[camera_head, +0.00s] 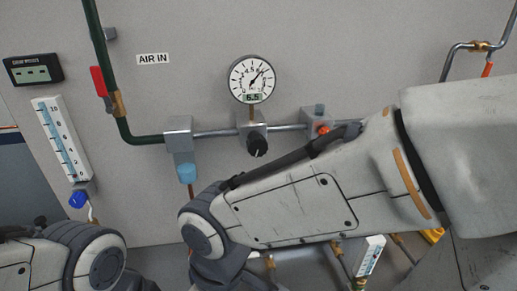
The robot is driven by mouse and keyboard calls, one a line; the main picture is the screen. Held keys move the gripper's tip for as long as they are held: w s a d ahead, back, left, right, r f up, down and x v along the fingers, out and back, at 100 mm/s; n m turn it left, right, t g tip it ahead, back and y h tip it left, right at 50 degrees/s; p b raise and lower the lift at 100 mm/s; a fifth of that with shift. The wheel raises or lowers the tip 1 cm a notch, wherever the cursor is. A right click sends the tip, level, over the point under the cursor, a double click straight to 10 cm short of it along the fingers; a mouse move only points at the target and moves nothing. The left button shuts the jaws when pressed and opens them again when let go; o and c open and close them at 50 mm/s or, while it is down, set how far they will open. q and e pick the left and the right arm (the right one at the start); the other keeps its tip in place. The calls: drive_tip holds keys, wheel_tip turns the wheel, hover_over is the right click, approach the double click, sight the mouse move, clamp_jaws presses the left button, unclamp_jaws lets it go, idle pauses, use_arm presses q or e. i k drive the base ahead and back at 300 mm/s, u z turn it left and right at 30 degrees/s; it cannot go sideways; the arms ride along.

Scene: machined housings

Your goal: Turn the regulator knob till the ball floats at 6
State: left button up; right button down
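The black regulator knob (257,147) sits on a grey block on the pipe, below a round dial gauge (252,79). Its small green display appears to read 6.5. At the left, a white flow tube with a blue scale (61,138) runs from 0 to 10, with a blue knob (78,199) at its foot. I cannot make out a ball in it. My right arm reaches in from the right and bends down below the regulator; its gripper is not visible. My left arm shows only at the bottom left, its gripper out of view. Nothing visible touches the black knob.
A filter with a blue bowl (187,172) hangs left of the regulator. A second flow tube (370,256) is at the lower right, partly hidden by my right arm.

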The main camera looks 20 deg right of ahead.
sight(257, 145)
drive_tip(key=u, duration=0.25)
drive_tip(key=k, duration=0.7)
drive_tip(key=z, duration=0.05)
